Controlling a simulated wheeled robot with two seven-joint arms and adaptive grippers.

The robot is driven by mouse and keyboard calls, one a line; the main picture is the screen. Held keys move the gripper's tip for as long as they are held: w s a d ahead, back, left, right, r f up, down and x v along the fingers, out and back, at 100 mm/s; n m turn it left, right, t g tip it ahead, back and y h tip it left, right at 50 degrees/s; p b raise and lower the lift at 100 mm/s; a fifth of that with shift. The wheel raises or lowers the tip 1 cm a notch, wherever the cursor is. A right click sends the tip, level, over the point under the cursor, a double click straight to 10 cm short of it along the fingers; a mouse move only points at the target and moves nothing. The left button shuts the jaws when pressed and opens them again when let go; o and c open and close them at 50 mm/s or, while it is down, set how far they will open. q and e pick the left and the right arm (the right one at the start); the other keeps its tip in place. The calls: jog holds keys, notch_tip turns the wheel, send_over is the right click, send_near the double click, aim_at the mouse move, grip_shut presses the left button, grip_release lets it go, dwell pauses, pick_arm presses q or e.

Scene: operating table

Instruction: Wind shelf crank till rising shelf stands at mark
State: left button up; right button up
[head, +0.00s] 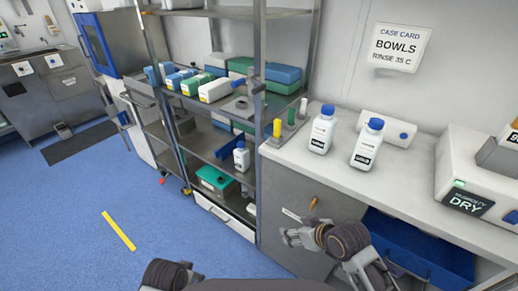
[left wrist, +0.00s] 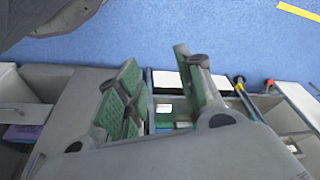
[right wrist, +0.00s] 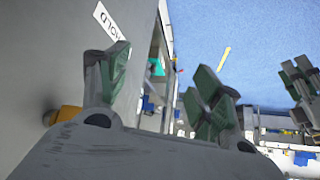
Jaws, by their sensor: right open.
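The rack (head: 262,40) stands left of the counter, with boxes and bottles on its shelves. A grey part with a bluish knob (head: 257,83) shows by its right front post; I cannot tell surely whether it is the crank. I cannot pick out the rising shelf or its mark. My right gripper (head: 290,238) is open and empty before the cabinet front, near an orange knob (head: 314,203), which also shows in the right wrist view (right wrist: 67,115).
Two white bottles (head: 321,130) with blue caps and a box marked DRY (head: 470,180) stand on the counter (head: 405,192). A blue bin (head: 400,240) sits below it. A HOLD label (right wrist: 108,20) is on the cabinet. The blue floor at left is clear.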

jog(key=w+a+r+n+y+b, duration=0.1)
jog(key=w+a+r+n+y, duration=0.1)
jog(key=a+r+n+y, duration=0.5)
jog(key=w+a+r+y, duration=0.15)
jog(key=a+r, duration=0.35)
jog(key=r, duration=0.7)
pick_arm(q)
jog(key=s+d+f, duration=0.1)
jog(key=s+f, duration=0.1)
jog(key=f, duration=0.7)
jog(key=s+d+f+g, duration=0.1)
jog(key=f, duration=0.9)
jog(key=shift+s, duration=0.4)
pick_arm(e)
jog(key=w+d+r+t, duration=0.1)
jog(key=w+d+r, duration=0.2)
jog(key=r, duration=0.3)
jog(key=w+d+r+m+t+y, duration=0.1)
jog(key=w+d+r, duration=0.2)
jog(key=r, duration=0.4)
jog(key=w+d+r+t+y, duration=0.1)
jog(key=w+d+r, duration=0.2)
jog(key=d+r, duration=0.2)
jog(key=shift+w+r+m+t, duration=0.3)
jog(key=shift+r+m+t, duration=0.1)
jog(key=shift+r, duration=0.35)
pick_arm(q)
jog(key=shift+a+f, duration=0.1)
